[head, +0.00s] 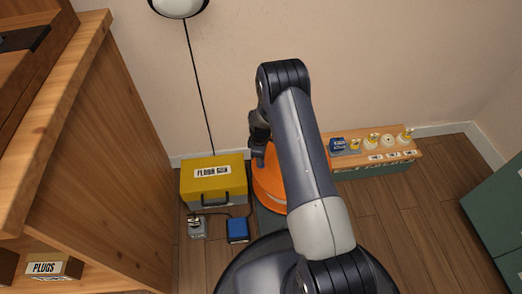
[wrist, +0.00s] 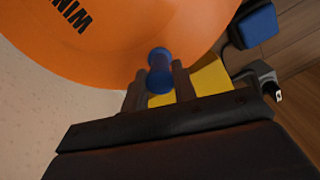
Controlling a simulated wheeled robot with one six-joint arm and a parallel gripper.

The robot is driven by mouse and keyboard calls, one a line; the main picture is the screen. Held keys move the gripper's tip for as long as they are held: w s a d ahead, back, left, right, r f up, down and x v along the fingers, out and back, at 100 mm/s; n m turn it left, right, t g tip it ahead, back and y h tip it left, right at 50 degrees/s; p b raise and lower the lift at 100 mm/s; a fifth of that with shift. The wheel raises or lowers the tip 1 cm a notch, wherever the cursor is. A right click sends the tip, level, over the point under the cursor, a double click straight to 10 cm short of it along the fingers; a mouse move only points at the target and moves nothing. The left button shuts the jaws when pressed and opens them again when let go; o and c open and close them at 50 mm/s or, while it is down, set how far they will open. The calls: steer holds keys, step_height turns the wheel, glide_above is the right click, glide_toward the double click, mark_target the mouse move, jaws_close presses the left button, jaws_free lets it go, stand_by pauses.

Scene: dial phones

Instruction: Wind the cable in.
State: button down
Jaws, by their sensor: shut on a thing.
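The orange cable reel (head: 270,188) stands on the floor by the back wall, partly hidden behind my arm. In the wrist view its orange face (wrist: 120,35) fills the top, with dark lettering of which "WIN" is readable. A blue knob (wrist: 160,58) stands out from this face. My gripper (head: 258,148) is at the reel's upper left; in the wrist view its two fingers (wrist: 158,84) are closed around the knob. A dark cable (head: 222,213) runs on the floor near a blue plug (head: 237,230); its path to the reel is hidden.
A yellow floor box (head: 213,190) stands left of the reel, with a grey socket piece (head: 196,228) in front. A low wooden shelf (head: 410,150) with several plugs is to the right. A wooden cabinet (head: 110,150) stands left and a green cabinet (head: 500,220) right.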

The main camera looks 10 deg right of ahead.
steer(key=shift+s+a+n, duration=0.1)
steer(key=shift+s+n, duration=0.5)
steer(key=shift+s, duration=0.1)
steer(key=shift+s, duration=0.1)
steer(key=c, duration=1.3)
jaws_free()
step_height(320, 180, up, 11)
steer(key=p, duration=0.4)
steer(key=shift+f, duration=0.1)
step_height(320, 180, down, 11)
steer(key=b, duration=0.4)
steer(key=shift+w, duration=0.35)
